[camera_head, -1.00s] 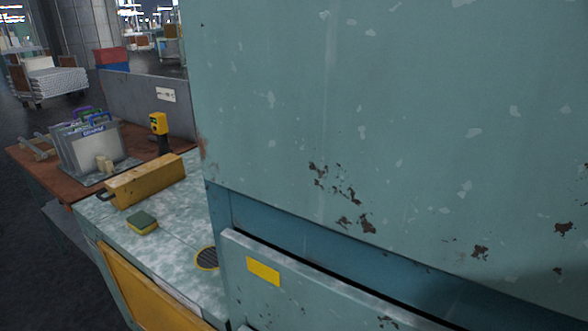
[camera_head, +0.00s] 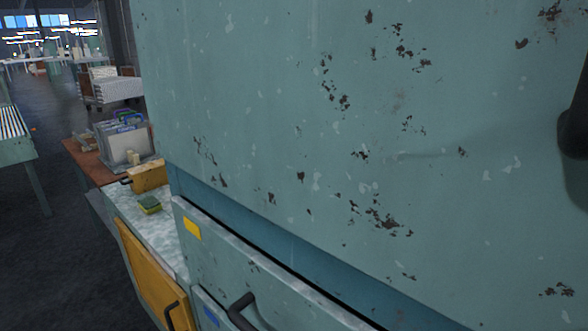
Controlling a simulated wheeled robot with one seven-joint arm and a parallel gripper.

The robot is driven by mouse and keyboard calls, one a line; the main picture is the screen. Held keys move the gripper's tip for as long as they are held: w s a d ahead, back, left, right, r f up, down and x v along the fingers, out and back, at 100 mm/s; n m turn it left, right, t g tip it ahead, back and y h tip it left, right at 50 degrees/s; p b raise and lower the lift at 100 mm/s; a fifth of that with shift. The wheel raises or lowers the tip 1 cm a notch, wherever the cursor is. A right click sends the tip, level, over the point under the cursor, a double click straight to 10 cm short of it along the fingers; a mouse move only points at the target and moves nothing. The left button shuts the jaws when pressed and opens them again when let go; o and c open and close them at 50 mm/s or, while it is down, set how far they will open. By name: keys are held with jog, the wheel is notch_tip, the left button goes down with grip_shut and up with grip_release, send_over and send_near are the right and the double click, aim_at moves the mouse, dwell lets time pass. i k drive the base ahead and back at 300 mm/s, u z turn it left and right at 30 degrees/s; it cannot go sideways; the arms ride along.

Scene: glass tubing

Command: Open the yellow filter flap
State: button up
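A yellow flap (camera_head: 146,268) is set in the front of the low counter at the lower left. It carries a dark handle (camera_head: 172,314) near its lower right and looks closed. Part of its lower edge is cut off by the frame. I cannot tell for sure whether it is the filter flap. My gripper is not in view.
A large worn teal cabinet (camera_head: 330,120) fills the right side, with a drawer (camera_head: 235,262) below it. Open floor (camera_head: 60,260) lies at the left.

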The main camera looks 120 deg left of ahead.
aim_at(149, 175)
jog(key=u, duration=5.1)
jog(key=i, duration=0.75)
jog(key=u, duration=1.05)
jog(key=i, duration=1.5)
jog(key=z, duration=0.3)
jog(key=i, duration=1.25)
jog(key=z, duration=0.85)
